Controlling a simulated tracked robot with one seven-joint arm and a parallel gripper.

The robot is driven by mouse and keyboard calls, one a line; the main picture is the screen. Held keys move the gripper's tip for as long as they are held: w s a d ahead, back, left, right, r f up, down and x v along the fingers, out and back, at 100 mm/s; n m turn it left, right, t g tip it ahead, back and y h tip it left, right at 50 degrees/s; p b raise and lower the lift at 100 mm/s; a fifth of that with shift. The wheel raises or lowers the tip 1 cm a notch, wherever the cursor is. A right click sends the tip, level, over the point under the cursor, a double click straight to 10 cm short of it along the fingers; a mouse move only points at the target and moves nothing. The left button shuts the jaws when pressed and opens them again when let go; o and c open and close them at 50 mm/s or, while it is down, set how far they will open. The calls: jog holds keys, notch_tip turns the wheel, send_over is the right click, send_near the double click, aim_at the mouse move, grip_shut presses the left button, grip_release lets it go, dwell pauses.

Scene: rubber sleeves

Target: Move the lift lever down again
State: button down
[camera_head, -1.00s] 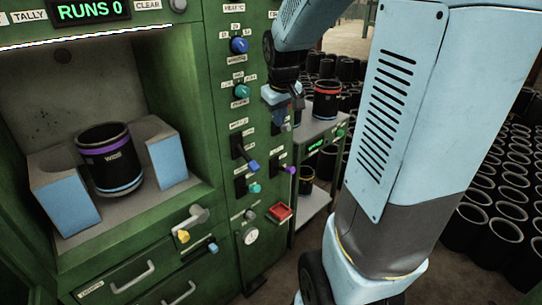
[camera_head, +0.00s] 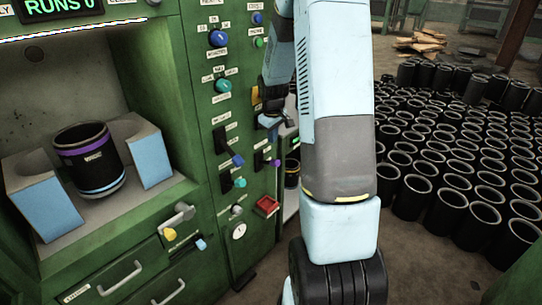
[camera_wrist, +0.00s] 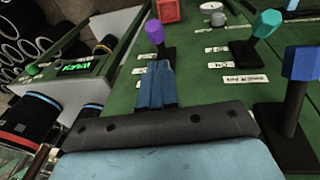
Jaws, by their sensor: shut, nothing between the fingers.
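My gripper (camera_wrist: 157,85) is shut and empty, its blue fingers pointing at the green panel (camera_wrist: 205,90) just short of the purple-knobbed lever (camera_wrist: 155,32). A gap appears to remain between fingertips and knob. In the head view the gripper (camera_head: 268,121) is partly hidden behind my arm, above the purple lever (camera_head: 274,162). A blue-knobbed lever (camera_head: 238,160) and a teal-knobbed lever (camera_head: 240,183) sit left of it, all with knobs angled outward and down. In the wrist view the teal (camera_wrist: 267,23) and blue (camera_wrist: 300,62) knobs show at right.
A purple-banded sleeve (camera_head: 88,160) sits in the cradle at left. A side stand (camera_wrist: 105,65) with sleeves is close beside the panel. Many black sleeves (camera_head: 440,140) fill the floor at right.

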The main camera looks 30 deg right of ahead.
aim_at(272, 161)
jog(key=shift+f, duration=0.1)
jog(key=x, duration=0.9)
jog(key=shift+w+d+f, duration=0.1)
jog(key=shift+f, duration=0.25)
